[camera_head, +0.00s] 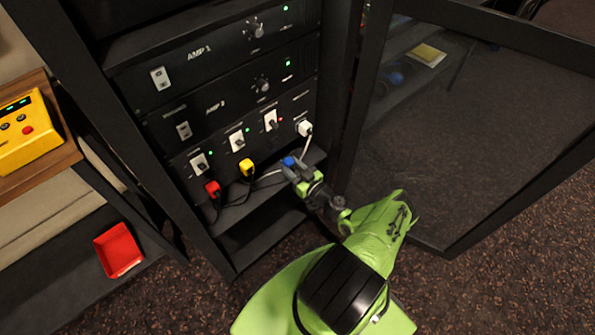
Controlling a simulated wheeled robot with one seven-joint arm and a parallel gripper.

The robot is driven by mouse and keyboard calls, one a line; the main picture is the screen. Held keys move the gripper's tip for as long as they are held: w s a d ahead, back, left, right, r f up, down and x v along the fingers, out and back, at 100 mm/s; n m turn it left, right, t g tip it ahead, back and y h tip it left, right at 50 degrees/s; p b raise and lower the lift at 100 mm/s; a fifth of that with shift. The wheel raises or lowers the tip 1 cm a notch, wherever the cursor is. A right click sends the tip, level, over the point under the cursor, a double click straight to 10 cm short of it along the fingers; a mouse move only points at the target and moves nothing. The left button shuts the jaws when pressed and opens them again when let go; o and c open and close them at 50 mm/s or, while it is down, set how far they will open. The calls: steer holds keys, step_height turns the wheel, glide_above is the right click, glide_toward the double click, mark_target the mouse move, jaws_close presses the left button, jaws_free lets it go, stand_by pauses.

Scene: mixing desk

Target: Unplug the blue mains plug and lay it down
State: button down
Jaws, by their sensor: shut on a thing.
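The blue mains plug (288,161) is at the fingertips of my gripper (291,166), low in front of the right part of the socket panel (227,158). My gripper is shut on the plug. The plug sits a little lower than the line of the other plugs, but I cannot tell whether its pins are clear of the socket. A red plug (212,188) and a yellow plug (247,168) sit in the panel to its left. A white plug (305,128) is up to its right.
Two amplifiers (215,55) are above the panel. A dark shelf (236,213) with cables lies below it. A glass rack door (470,130) stands open at right. A red tray (118,250) and a yellow device (25,130) are at left.

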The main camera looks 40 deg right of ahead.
steer(key=shift+w, duration=0.25)
steer(key=c, duration=0.6)
jaws_free()
steer(key=shift+o, duration=0.2)
steer(key=s+p, duration=0.3)
steer(key=s, duration=1.2)
steer(key=shift+s+d, duration=0.2)
steer(key=shift+s, duration=0.2)
